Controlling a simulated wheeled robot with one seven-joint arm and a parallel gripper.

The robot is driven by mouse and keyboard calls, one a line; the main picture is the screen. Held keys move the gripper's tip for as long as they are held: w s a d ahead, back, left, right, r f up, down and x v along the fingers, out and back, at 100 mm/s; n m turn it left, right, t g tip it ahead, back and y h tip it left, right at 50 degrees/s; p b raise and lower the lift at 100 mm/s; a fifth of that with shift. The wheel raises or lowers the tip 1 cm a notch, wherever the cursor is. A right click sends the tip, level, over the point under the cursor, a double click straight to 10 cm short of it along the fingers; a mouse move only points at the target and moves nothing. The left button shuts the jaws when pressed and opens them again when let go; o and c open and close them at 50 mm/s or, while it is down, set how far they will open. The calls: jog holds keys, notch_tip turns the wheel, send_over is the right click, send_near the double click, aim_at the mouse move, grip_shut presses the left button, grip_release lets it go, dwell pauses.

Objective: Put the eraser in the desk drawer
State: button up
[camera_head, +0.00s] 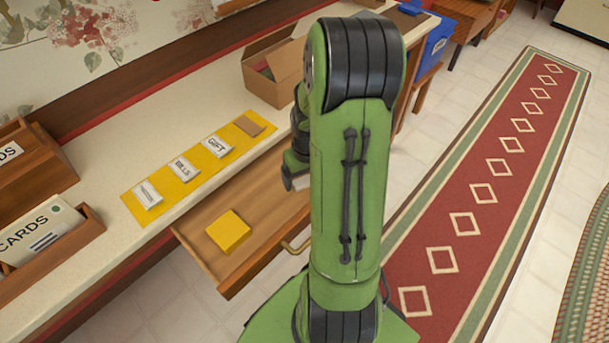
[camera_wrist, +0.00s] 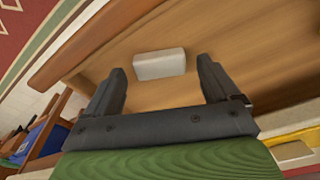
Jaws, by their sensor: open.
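The desk drawer (camera_head: 200,212) is pulled open, and its wooden floor fills much of the wrist view (camera_wrist: 240,60). A white block that looks like the eraser (camera_wrist: 160,64) lies inside the drawer in the wrist view. My gripper (camera_wrist: 162,76) is open, with its two dark fingers apart and the eraser showing between and just beyond their tips. I see no finger touching it. In the head view my green arm covers the drawer's right part and most of the gripper; only a pale bit shows beside the gripper.
A yellow block (camera_head: 228,231) lies in the drawer's left part. On the desktop, a yellow mat (camera_head: 180,190) holds several labelled cards. An open cardboard box (camera_head: 268,85) stands behind, and a wooden card holder (camera_head: 50,250) stands at left. A blue bin (camera_head: 436,45) is beyond my arm.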

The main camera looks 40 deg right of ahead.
aim_at(307, 190)
notch_tip(307, 190, up, 11)
jog(key=s+p, duration=0.1)
jog(key=p, duration=0.3)
jog(key=s+a+r+n+t, duration=0.2)
jog(key=a+r, duration=0.8)
jog(key=a, duration=0.3)
jog(key=s+a+r+n+t, duration=0.2)
jog(key=s+a+r, duration=0.1)
jog(key=s+a, duration=0.4)
jog(key=shift+s, duration=0.35)
jog(key=shift+r, duration=0.15)
